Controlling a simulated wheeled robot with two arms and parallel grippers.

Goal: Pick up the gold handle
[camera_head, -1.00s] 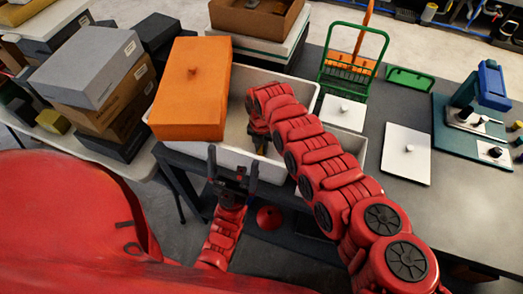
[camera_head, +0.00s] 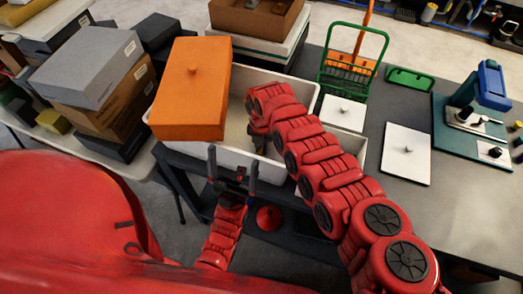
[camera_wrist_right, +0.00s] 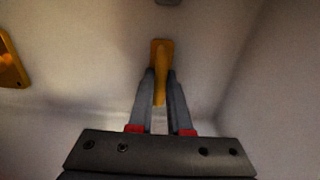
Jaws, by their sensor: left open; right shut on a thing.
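The gold handle (camera_wrist_right: 161,55) is between the fingers of my right gripper (camera_wrist_right: 160,85) in the right wrist view, low in a white-walled space. The fingers are shut on it. One end of the handle shows beyond the fingertips; I cannot tell whether it touches the floor. In the head view my right arm reaches down into the white tank (camera_head: 238,120), and the handle is hidden there. My left gripper (camera_head: 232,160) is open and empty, upright in front of the tank's near wall.
An orange lidded box (camera_head: 192,90) covers the tank's left part. Another yellow piece (camera_wrist_right: 10,62) lies left of the handle in the wrist view. A green wire basket (camera_head: 350,62) stands behind. A white plate (camera_head: 406,158) and a teal device (camera_head: 470,125) are on the right.

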